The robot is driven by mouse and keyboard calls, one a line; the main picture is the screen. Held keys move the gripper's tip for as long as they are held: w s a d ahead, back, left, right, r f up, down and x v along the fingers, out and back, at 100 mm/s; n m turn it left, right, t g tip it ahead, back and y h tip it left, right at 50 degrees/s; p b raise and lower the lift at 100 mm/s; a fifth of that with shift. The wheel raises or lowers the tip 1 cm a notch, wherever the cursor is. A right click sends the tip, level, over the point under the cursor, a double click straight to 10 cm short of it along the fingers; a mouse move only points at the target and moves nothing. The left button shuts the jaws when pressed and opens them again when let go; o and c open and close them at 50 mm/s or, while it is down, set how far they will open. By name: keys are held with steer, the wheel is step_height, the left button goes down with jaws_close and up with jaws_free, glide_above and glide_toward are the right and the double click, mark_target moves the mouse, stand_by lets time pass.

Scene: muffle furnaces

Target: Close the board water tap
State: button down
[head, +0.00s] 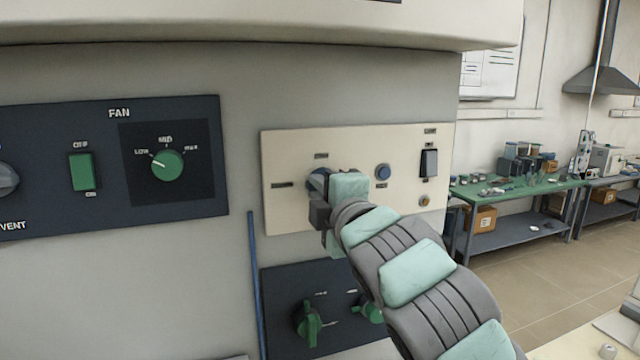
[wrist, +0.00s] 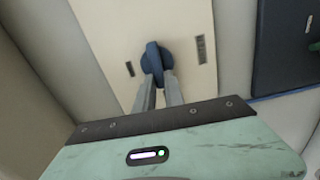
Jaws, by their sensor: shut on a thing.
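A dark blue knob (wrist: 153,62), which looks like the board water tap, sits on a cream board (wrist: 178,24). In the head view the cream board (head: 285,150) is on the grey wall, and the knob (head: 317,180) is mostly hidden behind my gripper (head: 321,192). In the wrist view my gripper (wrist: 158,82) has its two grey fingers close together on the lower part of the knob's raised handle, shut on it. The handle stands roughly lengthwise to the fingers. The labels beside it are too small to read.
A dark FAN panel (head: 110,112) with a green switch and dial is at the left. A dark panel (head: 285,280) with green knobs lies below the board. A blue button (head: 382,172) and black rocker switch (head: 429,163) are right of the knob. A green-topped bench (head: 520,192) stands farther right.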

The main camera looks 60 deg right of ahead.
steer(key=shift+n, duration=0.4)
steer(key=c, duration=1.4)
jaws_free()
steer(key=shift+c, duration=0.2)
steer(key=shift+s+a, duration=0.1)
steer(key=b+v, duration=0.2)
steer(key=v, duration=0.8)
steer(key=shift+s+a, duration=0.2)
